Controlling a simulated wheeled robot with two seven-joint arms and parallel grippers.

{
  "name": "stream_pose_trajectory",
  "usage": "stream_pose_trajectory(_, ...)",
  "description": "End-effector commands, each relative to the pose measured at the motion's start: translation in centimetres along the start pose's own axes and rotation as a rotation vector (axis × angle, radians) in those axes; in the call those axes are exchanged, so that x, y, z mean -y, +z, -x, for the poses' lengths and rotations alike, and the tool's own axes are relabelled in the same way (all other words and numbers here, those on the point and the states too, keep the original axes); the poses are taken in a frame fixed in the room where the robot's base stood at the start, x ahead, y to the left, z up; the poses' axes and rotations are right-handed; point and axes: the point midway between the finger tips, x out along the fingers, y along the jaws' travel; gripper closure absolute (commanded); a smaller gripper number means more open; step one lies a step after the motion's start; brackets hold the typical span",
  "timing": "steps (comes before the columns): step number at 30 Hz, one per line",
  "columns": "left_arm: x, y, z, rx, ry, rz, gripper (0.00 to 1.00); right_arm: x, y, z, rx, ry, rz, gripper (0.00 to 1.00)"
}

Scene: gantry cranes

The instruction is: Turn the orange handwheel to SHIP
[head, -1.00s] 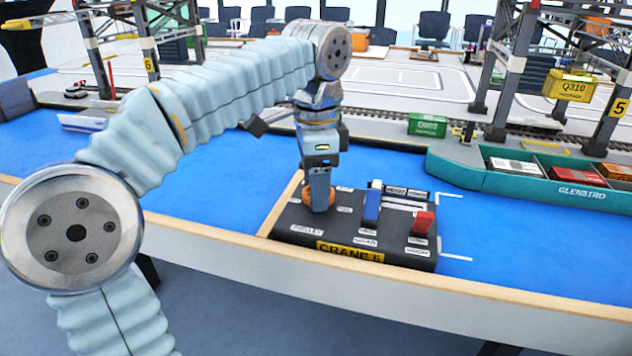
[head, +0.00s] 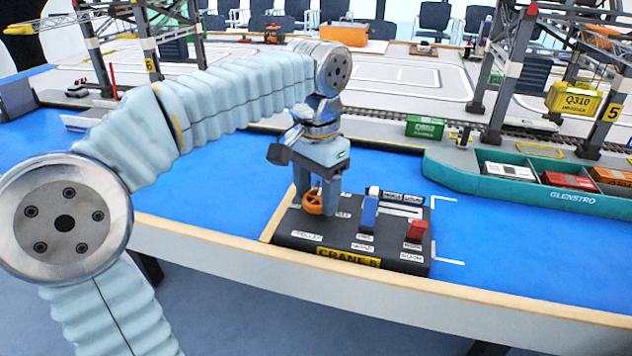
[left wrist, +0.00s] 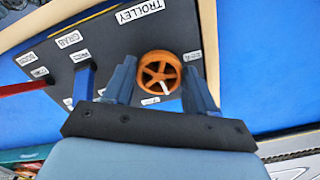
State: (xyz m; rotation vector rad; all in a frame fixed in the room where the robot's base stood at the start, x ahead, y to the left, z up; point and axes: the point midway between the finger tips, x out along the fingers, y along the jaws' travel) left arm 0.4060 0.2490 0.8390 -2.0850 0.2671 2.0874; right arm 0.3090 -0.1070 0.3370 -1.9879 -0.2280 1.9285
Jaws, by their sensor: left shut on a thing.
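The orange handwheel (head: 313,203) stands on the left part of the black CRANE 5 control panel (head: 297,241). My left gripper (head: 313,209) points down over it, with one finger on each side, shut on its rim. In the left wrist view the wheel (left wrist: 160,70) shows its spokes and a pale mark on the side toward the gripper's body. A TROLLEY label (left wrist: 140,12) lies beyond the wheel. Small labels sit around the wheel, but I cannot read which is SHIP. My right gripper is not in view.
A blue lever (head: 369,212) and a red lever (head: 414,229) stand right of the wheel on the panel. Behind are a teal ship (head: 470,184) with containers, a green container (head: 425,127), and a hanging yellow Q310 container (head: 573,100). The blue surface left of the panel is clear.

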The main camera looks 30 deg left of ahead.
Motion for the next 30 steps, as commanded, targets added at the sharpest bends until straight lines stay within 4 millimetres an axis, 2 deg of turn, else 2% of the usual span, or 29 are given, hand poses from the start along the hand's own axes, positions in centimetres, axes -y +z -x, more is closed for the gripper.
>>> stream_pose_trajectory(6, -0.1, 0.0, 0.2, -0.001, -0.001, 0.180, 0.74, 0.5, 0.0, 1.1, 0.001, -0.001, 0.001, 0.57)
stream_pose_trajectory(15, -0.1, 0.0, 0.1, -0.002, -0.001, 0.353, 0.74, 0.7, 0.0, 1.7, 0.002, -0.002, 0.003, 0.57)
stream_pose_trajectory(30, -0.1, -0.1, 0.1, -0.004, -0.001, 0.427, 0.74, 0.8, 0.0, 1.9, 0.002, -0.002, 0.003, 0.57)
